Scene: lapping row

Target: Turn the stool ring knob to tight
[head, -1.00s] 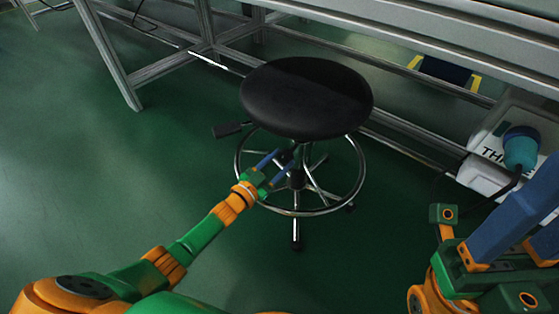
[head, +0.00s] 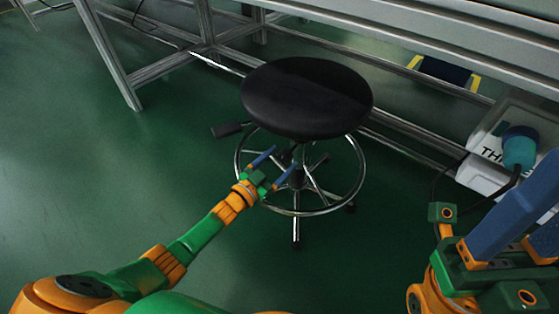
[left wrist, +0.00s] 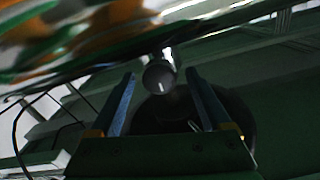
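The stool has a black round seat (head: 306,97) and a chrome foot ring (head: 354,190) around its column. A black hub (head: 297,179) shows at the column inside the ring. My left gripper (head: 276,165) is at the ring's left side below the seat, with its blue fingers spread and nothing held. In the left wrist view a rounded grey metallic part (left wrist: 160,76) lies between the two fingers, apart from both. I cannot tell whether it is the ring knob or its setting. My right gripper (head: 535,215) is at the right edge, its fingers apart, tips partly cut off.
A black lever paddle (head: 228,130) sticks out left under the seat. A metal bench frame (head: 110,60) runs behind the stool. A white box (head: 485,178) with a teal-topped item (head: 520,148) stands at right. The green floor at left is clear.

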